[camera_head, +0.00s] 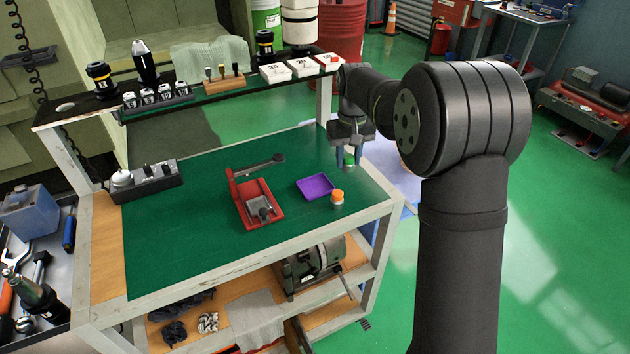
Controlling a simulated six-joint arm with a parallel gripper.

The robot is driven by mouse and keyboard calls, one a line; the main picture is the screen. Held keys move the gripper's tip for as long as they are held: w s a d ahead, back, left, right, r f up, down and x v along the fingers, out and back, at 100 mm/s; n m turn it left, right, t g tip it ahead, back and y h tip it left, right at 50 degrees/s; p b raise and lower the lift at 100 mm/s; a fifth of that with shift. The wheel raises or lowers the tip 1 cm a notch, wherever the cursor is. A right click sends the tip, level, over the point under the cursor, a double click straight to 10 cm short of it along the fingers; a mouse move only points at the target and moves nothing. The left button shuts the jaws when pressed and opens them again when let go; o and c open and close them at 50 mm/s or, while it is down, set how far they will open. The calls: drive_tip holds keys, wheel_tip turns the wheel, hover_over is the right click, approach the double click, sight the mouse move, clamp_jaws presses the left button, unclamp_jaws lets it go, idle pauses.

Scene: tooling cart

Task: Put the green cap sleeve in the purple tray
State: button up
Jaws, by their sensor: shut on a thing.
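The purple tray (315,187) lies flat on the green bench top, right of its middle, and looks empty. My gripper (349,161) points down behind and to the right of the tray, near the right edge of the bench. It is shut on the green cap sleeve (349,161), a small green piece between the fingertips. The fingers hide part of the sleeve. Whether the sleeve touches the bench top or hangs just above it, I cannot tell.
An orange-topped small container (337,197) stands close to the tray's front right corner. A red press-like tool (256,200) with a raised arm stands left of the tray. A raised shelf (225,88) runs along the back. The left part of the green mat (180,235) is clear.

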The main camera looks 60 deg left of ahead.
drive_tip(key=s+a+f, duration=0.2)
drive_tip(key=s+a, duration=0.1)
drive_tip(key=s+a+f, duration=0.3)
drive_tip(key=shift+s+a+f, duration=0.1)
drive_tip(key=shift+a+f, duration=0.05)
drive_tip(key=shift+f, duration=2)
drive_tip(key=shift+f, duration=0.1)
drive_tip(key=o, duration=1.1)
wheel_tip(320, 180, up, 12)
drive_tip(key=shift+r, duration=0.1)
drive_tip(key=shift+f, duration=4.2)
